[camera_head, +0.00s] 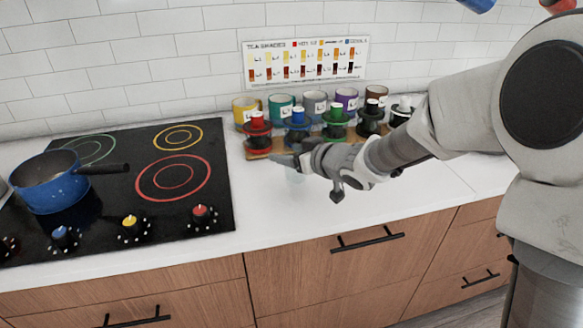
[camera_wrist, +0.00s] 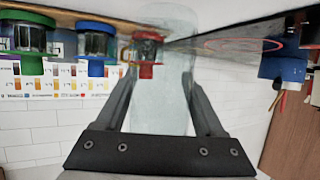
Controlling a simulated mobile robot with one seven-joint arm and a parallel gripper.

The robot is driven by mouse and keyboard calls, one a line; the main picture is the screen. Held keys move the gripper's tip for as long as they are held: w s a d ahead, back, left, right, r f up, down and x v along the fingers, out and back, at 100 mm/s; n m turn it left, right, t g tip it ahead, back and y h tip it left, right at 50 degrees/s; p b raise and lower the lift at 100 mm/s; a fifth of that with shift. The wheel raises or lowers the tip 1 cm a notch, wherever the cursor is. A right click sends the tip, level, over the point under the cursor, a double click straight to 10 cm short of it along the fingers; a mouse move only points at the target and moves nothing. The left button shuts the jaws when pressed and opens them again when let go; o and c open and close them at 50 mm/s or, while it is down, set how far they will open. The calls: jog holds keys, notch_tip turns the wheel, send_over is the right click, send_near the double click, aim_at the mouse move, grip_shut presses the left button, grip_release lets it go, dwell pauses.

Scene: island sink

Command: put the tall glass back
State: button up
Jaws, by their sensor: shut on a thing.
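The tall glass (camera_wrist: 162,102) is clear and slightly green in the wrist view. It stands between the two fingers of my gripper (camera_wrist: 160,77), which is shut on it. In the head view my gripper (camera_head: 292,161) is over the counter, just in front of the wooden rack (camera_head: 262,154). There the glass is only a faint pale patch below the fingers, and I cannot tell whether its base touches the counter.
The rack holds several colour-lidded jars, with coloured tins behind them. A tea chart (camera_head: 305,62) is on the tiled wall. A black cooktop (camera_head: 110,185) with a blue pan (camera_head: 52,190) lies left. The white counter (camera_head: 300,220) in front is clear.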

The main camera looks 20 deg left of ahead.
jog(key=shift+f+b, duration=0.7)
jog(key=shift+f, duration=1.2)
jog(key=shift+f, duration=0.1)
jog(key=shift+f, duration=0.15)
jog(key=o, duration=1.6)
jog(key=shift+c, duration=0.2)
jog(key=shift+r, duration=0.25)
jog(key=p+v, duration=0.2)
jog(key=v, duration=1)
jog(key=shift+p, duration=0.4)
